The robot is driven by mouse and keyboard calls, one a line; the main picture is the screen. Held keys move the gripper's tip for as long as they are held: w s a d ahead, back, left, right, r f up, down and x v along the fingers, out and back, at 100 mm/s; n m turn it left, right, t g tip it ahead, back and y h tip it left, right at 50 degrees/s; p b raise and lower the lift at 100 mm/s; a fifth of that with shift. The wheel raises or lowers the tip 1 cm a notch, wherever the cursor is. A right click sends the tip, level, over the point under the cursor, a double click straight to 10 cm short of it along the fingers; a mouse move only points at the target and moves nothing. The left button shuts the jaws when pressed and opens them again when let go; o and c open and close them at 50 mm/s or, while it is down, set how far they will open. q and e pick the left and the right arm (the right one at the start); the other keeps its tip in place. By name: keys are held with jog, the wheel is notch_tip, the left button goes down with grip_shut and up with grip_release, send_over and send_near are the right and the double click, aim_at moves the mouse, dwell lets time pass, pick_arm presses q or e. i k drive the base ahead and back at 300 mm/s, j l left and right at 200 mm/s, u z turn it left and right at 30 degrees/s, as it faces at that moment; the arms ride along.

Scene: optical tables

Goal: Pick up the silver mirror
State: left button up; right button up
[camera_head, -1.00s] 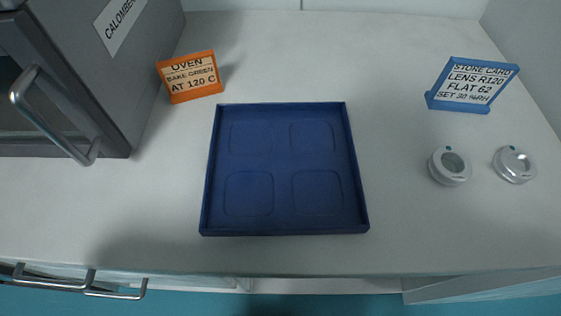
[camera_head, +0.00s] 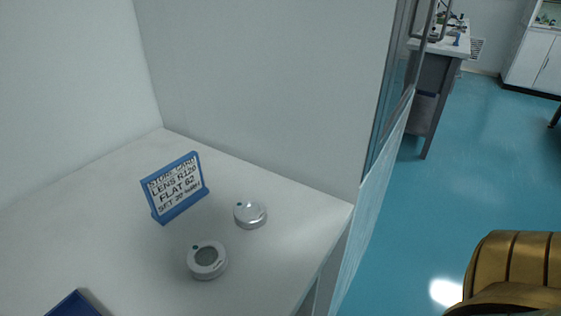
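Two small round silver pieces lie on the white worktop. The nearer one (camera_head: 207,259) has a white-silver rim and a grey, dark disc in its middle. The farther one (camera_head: 250,214) looks bright and shiny across its top, with a small dark green dot on its rim. It sits behind and to the right of the nearer one, with a gap between them. I cannot tell for sure which is the silver mirror; the farther one has the more mirror-like top. Neither of my grippers is in view, and nothing touches the two pieces.
A blue-framed card (camera_head: 176,188) stands upright behind them. A corner of the blue tray (camera_head: 75,305) shows at the bottom left. A white side wall (camera_head: 270,90) rises behind. The worktop (camera_head: 110,245) has clear room; open blue floor (camera_head: 450,180) lies right.

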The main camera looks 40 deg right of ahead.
aim_at(251, 213)
jog(key=z, duration=0.9)
